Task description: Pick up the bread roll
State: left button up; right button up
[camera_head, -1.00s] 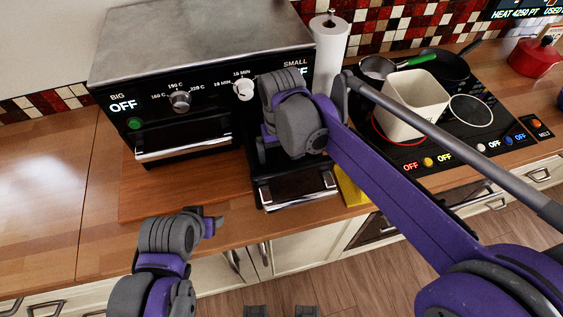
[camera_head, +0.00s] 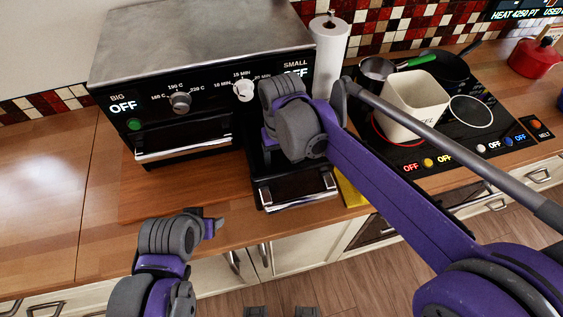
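I see no bread roll in this view. My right gripper (camera_head: 291,122) is at the small right-hand compartment of the oven (camera_head: 200,45). Its wrist covers the opening and its fingers are hidden, so I cannot tell whether it holds anything. The small compartment's door (camera_head: 298,190) is lowered toward the counter's front edge. My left gripper (camera_head: 213,226) hangs in front of the counter's front edge, away from the oven. Its fingers are seen edge-on, so whether they are open or shut is unclear.
The big oven door (camera_head: 187,145) is shut. A paper towel roll (camera_head: 328,55) stands right of the oven. A beige container (camera_head: 412,105) and pans are on the stove (camera_head: 450,145). A yellow item (camera_head: 351,190) lies beside the lowered door. The left counter (camera_head: 45,180) is clear.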

aim_at(282, 159)
notch_tip(282, 159, up, 10)
dwell(0.6)
